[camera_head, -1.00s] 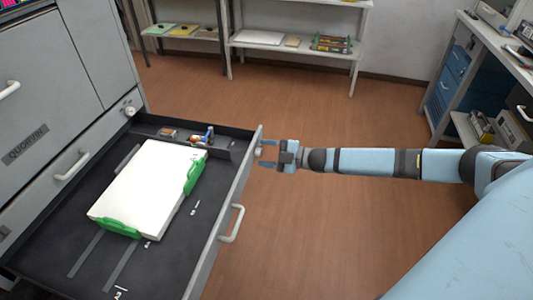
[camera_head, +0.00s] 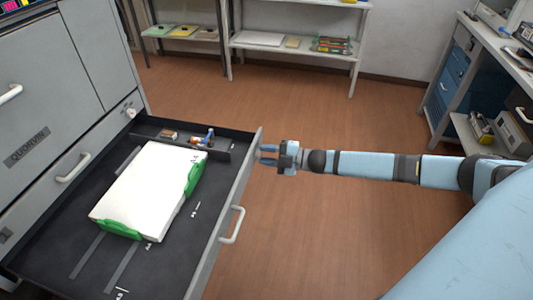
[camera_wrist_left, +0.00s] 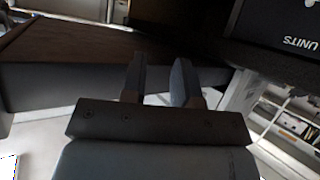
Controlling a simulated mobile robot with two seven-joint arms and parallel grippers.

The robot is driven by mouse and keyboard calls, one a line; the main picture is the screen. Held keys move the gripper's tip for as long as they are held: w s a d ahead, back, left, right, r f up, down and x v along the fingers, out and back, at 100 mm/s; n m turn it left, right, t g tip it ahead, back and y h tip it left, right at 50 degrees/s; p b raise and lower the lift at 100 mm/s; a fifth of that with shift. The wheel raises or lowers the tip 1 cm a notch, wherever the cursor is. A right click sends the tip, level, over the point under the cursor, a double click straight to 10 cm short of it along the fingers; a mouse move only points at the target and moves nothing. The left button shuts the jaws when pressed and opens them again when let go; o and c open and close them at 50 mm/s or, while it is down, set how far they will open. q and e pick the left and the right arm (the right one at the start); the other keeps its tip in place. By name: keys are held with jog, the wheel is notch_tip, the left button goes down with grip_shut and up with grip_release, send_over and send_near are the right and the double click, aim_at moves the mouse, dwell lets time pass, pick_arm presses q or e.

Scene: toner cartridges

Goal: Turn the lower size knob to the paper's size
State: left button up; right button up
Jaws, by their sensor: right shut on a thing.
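The lower drawer (camera_head: 215,246) is pulled out, and the paper stack (camera_head: 143,195) lies in it between green guides (camera_head: 119,231). The lower size knob is on the outer face of the drawer front, near its far end, and is mostly hidden by my fingers. My right gripper (camera_head: 268,155) comes from the right and is shut on that knob. The knob's setting and the small mark on the paper are too small to read. My left gripper (camera_wrist_left: 159,82) shows only in the left wrist view, open and empty, its fingers apart.
Another knob (camera_head: 130,111) is on the closed cabinet front above. Small items (camera_head: 203,138) lie in the drawer's far compartment. A drawer handle (camera_head: 232,224) sticks out nearer than my right gripper. Shelves (camera_head: 297,45) stand at the back. The floor right of the drawer is clear.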

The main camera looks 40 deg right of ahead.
pick_arm(q)
jog(key=shift+f, duration=0.1)
pick_arm(e)
jog(key=n, duration=0.7)
jog(key=shift+h, duration=0.3)
jog(key=shift+n, duration=0.4)
jog(key=o, duration=0.9)
pick_arm(q)
jog(key=shift+s+a+p, duration=0.1)
jog(key=shift+a+p, duration=0.1)
jog(key=shift+p, duration=0.7)
pick_arm(e)
jog(key=v, duration=1.4)
